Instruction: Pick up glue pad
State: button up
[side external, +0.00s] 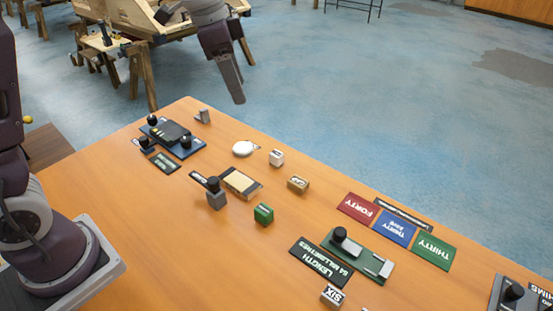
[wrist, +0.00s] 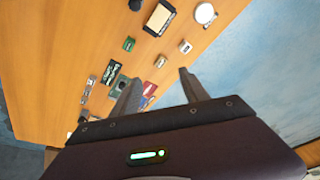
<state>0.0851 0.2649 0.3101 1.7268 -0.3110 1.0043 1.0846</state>
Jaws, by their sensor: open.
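A cream rectangular pad in a dark frame (side external: 241,182) lies flat on the wooden table; it looks like the glue pad, though its label is too small to read. It also shows in the wrist view (wrist: 160,18) near the top edge, beyond my fingers. My gripper (side external: 243,82) is high above the table's far edge, apart from the pad. In the wrist view its two fingers (wrist: 158,78) are spread with nothing between them.
A dark-topped grey block (side external: 216,194) stands close left of the pad. A white disc (side external: 245,148), a white block (side external: 276,158), a tan block (side external: 298,184) and a green block (side external: 264,214) surround it. Coloured number cards (side external: 396,229) lie right. The table's front left is bare.

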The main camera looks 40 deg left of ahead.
jog(key=w+a+f+m, duration=0.1)
jog(key=w+f+m, duration=0.1)
jog(key=w+f, duration=0.4)
jog(key=m+g+y, duration=0.2)
jog(key=m, duration=0.6)
send_over(276, 153)
jog(key=f, duration=1.7)
jog(key=shift+s+a, duration=0.2)
jog(key=shift+a, duration=0.2)
jog(key=f, duration=0.4)
jog(key=d+f, duration=0.1)
jog(key=f, duration=0.1)
jog(key=shift+w+f, duration=0.15)
jog(key=shift+w, duration=0.05)
grip_shut()
